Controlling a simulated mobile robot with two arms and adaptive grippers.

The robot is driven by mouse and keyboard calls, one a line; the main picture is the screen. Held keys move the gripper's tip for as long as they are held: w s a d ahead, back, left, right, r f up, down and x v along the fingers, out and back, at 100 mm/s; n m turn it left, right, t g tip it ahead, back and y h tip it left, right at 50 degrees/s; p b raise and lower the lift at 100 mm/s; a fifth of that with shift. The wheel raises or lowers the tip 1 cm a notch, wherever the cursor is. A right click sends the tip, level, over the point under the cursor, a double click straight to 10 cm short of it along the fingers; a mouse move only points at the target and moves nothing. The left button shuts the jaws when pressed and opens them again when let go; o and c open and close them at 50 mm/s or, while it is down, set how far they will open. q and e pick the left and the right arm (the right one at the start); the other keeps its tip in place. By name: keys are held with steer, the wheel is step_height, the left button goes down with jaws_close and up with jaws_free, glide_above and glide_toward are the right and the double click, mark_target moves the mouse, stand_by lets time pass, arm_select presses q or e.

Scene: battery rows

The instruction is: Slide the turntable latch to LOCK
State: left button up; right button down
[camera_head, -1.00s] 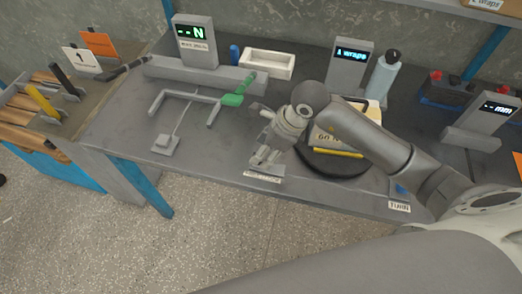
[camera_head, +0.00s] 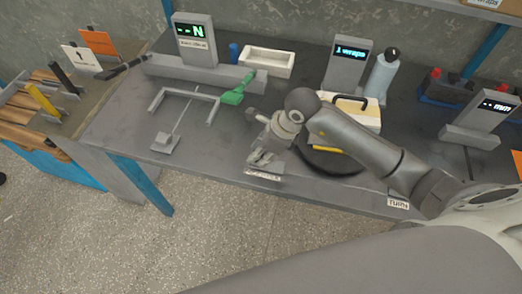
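The turntable (camera_head: 322,167) is a dark round disc near the front edge of the bench, with a cream case (camera_head: 350,118) on it, partly hidden by my arm. The latch (camera_head: 266,168) is a small grey piece at the front edge, left of the disc. A white label (camera_head: 263,176) is below it, too small to read. My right gripper (camera_head: 259,156) points down at the latch, very close above or touching it; I cannot tell which. Its fingers blend with the latch, so their opening is unclear. My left gripper is not in view.
A "TURN" label (camera_head: 398,203) is at the front edge, right.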

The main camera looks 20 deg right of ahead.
steer(key=shift+d, duration=0.1)
steer(key=shift+s+d+f+b, duration=0.15)
steer(key=shift+s+d+b, duration=0.05)
steer(key=shift+d+b, duration=0.15)
steer(key=s+d, duration=0.1)
steer(key=s+d+b, duration=0.1)
steer(key=d, duration=0.1)
steer(key=shift+s+d+b, duration=0.2)
steer(key=shift+s+b, duration=0.05)
steer(key=shift+b, duration=0.05)
steer(key=c, duration=1.1)
jaws_free()
steer(key=shift+d, duration=0.1)
